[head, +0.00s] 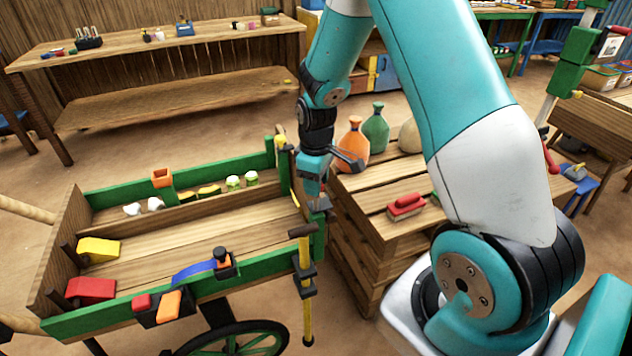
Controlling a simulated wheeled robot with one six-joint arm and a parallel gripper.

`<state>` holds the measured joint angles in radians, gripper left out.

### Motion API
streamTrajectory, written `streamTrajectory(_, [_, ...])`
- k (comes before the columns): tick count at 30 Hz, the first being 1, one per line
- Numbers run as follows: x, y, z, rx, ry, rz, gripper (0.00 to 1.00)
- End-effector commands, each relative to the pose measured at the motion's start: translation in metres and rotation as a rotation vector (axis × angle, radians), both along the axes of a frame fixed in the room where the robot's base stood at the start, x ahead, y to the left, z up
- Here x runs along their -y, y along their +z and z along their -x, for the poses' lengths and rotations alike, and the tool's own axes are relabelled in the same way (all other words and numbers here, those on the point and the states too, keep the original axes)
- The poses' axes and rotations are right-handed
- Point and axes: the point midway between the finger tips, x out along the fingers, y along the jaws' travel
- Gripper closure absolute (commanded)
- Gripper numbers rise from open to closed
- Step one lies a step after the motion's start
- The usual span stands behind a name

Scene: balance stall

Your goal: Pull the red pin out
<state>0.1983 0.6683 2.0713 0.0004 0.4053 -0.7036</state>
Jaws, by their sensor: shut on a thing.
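My gripper (319,204) points down at the right end of the green-edged wooden cart (170,249), beside the end post. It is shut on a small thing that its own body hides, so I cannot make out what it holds. I cannot pick out a red pin for certain; the spot at the jaws is small and dark. A yellow rod with a brown top (305,265) stands upright in dark brackets at the cart's near right corner, just below my gripper.
A slatted crate (365,225) stands right of the cart, bearing an orange bottle (353,143), a green bottle (376,128) and a red brush (406,207). Red (91,289) and yellow (98,249) blocks lie in the cart. A wooden bench (170,95) stands behind; floor between is clear.

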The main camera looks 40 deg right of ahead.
Motion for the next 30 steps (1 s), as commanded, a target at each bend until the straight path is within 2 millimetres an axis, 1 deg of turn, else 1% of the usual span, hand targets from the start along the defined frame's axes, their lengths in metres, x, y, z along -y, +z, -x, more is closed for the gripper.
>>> streamTrajectory(1, [0.000, 0.004, -0.002, 0.006, 0.001, 0.001, 1.00])
streamTrajectory(3, [0.000, 0.004, -0.002, 0.007, 0.001, 0.001, 1.00])
streamTrajectory(4, [0.000, 0.004, -0.002, 0.007, 0.001, 0.001, 0.60])
streamTrajectory(7, [0.000, 0.004, -0.002, 0.006, 0.001, 0.001, 0.37])
streamTrajectory(16, [0.000, 0.003, -0.001, 0.005, 0.000, 0.001, 0.37])
streamTrajectory(20, [0.000, 0.014, -0.002, 0.008, 0.000, 0.001, 0.37])
streamTrajectory(23, [0.000, 0.032, -0.002, 0.010, 0.000, 0.001, 0.37])
streamTrajectory(30, [0.000, 0.094, -0.002, 0.013, 0.000, 0.002, 0.37])
